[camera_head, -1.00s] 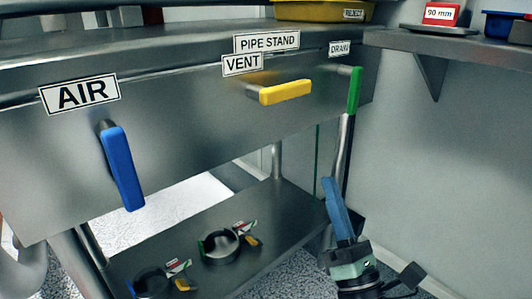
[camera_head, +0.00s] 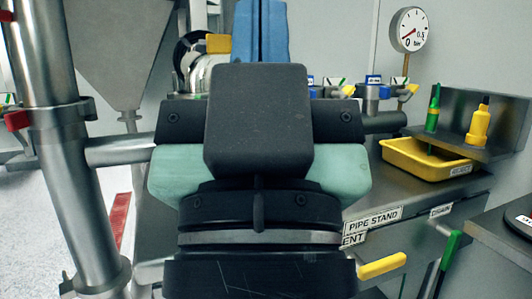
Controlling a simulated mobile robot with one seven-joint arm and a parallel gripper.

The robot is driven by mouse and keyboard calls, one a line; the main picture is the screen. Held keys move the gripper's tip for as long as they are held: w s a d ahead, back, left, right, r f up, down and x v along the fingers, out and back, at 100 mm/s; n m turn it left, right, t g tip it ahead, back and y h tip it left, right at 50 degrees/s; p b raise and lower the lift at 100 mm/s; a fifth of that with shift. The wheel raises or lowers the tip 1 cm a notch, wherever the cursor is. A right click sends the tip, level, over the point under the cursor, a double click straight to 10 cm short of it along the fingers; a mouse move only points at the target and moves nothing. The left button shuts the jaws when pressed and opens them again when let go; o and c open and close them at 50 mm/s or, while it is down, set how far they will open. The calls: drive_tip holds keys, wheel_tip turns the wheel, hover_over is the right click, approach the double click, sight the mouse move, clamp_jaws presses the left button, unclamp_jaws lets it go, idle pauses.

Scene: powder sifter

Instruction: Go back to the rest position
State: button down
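My gripper (camera_head: 261,30) is large in the middle of the head view, seen from behind. Its two blue fingers point away and lie side by side with only a thin dark line between them, apparently shut. No held thing shows, but the tips are cut off by the top edge. The dark wrist and pale green gripper body hide much of the bench behind.
A steel bench carries a yellow tray (camera_head: 425,172) at right, with a yellow bottle (camera_head: 478,124) on a shelf behind. A yellow handle (camera_head: 382,266) and a green handle (camera_head: 450,250) stick out in front. A steel pipe stand (camera_head: 75,190) rises at left.

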wheel_tip(320, 180, up, 38)
drive_tip(key=p, duration=3.5)
drive_tip(key=shift+w+f+p, duration=0.15)
drive_tip(key=shift+f+p, duration=0.05)
drive_tip(key=shift+p, duration=0.1)
drive_tip(key=shift+d, duration=0.15)
